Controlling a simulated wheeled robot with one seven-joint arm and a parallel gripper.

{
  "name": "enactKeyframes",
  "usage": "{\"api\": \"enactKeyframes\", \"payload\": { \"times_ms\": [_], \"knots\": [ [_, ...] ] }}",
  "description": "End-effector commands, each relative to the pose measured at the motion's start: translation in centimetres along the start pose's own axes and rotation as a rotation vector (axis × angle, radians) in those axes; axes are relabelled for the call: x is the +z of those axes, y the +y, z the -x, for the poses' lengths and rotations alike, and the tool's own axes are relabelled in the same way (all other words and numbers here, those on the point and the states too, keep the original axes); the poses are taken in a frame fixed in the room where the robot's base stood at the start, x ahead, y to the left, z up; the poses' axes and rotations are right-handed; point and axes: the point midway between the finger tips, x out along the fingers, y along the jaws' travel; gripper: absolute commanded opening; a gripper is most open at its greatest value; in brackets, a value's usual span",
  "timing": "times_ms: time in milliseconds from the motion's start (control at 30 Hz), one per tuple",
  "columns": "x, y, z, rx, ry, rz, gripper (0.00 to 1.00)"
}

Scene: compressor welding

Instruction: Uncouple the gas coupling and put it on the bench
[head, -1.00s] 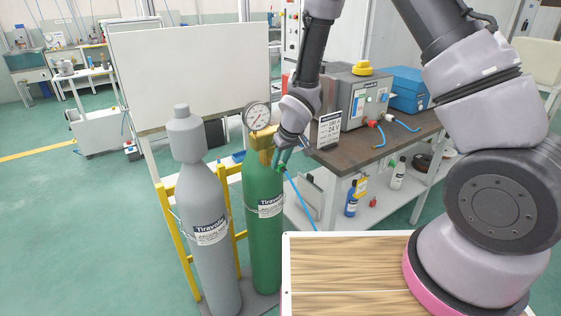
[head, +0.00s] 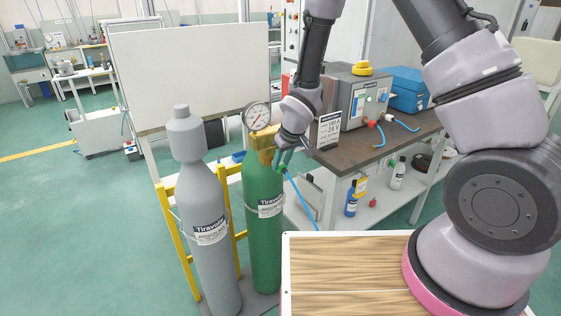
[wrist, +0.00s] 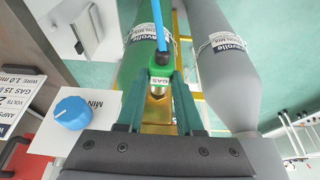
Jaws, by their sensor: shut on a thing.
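In the head view my gripper (head: 281,158) is at the right side of the brass valve (head: 262,143) on the green cylinder (head: 265,230). Brass also shows behind the coupling in the wrist view. I cannot tell whether the coupling still touches the outlet. The bench (head: 352,151) stands to the right.
A pressure gauge (head: 258,116) sits atop the brass valve. A grey cylinder (head: 207,225) stands left of the green one in a yellow rack (head: 172,225). A grey machine (head: 365,98), a sign (head: 328,130) and a blue box (head: 409,93) stand on the bench. Its front strip has bare room.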

Motion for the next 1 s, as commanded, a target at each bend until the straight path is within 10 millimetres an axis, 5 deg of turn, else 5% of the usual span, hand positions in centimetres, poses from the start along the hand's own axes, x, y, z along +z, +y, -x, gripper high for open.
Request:
{"api": "enactKeyframes", "payload": {
  "times_ms": [600,1000],
  "knots": [
    [3.6,0.0,1.5,-0.001,0.003,0.002,0.00],
    [3.9,0.2,1.7,0.001,0.003,-0.003,0.00]
  ]
}}
